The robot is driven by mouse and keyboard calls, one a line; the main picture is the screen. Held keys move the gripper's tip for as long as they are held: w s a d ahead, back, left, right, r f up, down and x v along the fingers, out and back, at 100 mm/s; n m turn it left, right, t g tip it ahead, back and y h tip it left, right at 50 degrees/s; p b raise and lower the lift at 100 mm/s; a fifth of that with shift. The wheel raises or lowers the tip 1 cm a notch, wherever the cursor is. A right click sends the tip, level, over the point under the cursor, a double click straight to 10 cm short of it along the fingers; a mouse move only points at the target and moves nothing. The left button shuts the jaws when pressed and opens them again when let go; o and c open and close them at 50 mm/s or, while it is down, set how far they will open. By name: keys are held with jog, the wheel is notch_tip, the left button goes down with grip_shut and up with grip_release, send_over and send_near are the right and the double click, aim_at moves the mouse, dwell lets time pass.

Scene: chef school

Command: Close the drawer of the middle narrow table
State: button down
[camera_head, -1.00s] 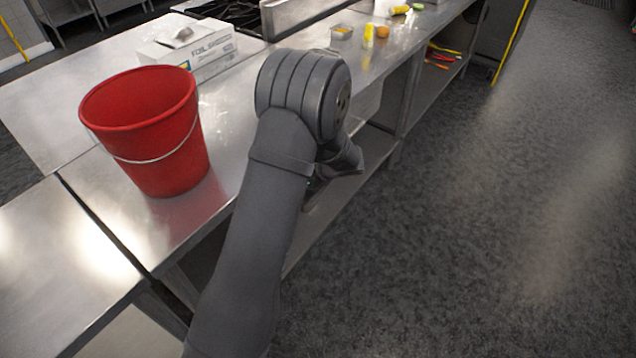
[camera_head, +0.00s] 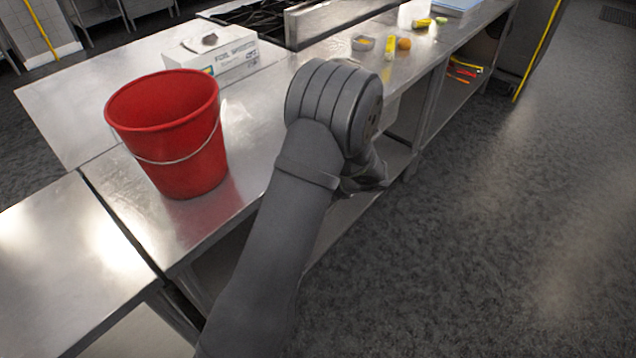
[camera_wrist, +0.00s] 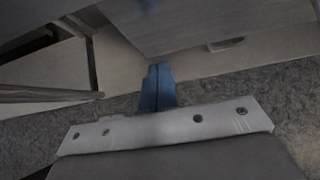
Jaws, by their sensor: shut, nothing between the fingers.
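The narrow metal table (camera_head: 262,112) runs away from me under a red bucket. A pale panel (camera_head: 390,112) below its front edge, just past my arm, looks like the drawer; my arm hides most of it, and I cannot tell how far out it is. In the wrist view a grey panel (camera_wrist: 200,22), probably the drawer's, fills the top. My gripper's blue fingers (camera_wrist: 157,88) are together and empty, in front of or just below that panel; I cannot tell whether they touch it. In the head view my wrist hides the fingertips.
The red bucket (camera_head: 172,135) and a foil box (camera_head: 212,52) stand on the metal tops. Small food items, including an orange one (camera_head: 404,43), lie farther along. A lower shelf (camera_head: 338,222) runs beneath the table. The dark floor (camera_head: 480,230) to the right is clear.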

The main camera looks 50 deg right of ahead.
jog(key=v, duration=1)
jog(key=shift+s, duration=0.5)
jog(key=shift+f, duration=0.1)
jog(key=w+r+x, duration=0.2)
jog(key=x, duration=1)
jog(key=shift+w+f, duration=0.25)
jog(key=shift+w, duration=0.1)
jog(key=shift+s, duration=0.1)
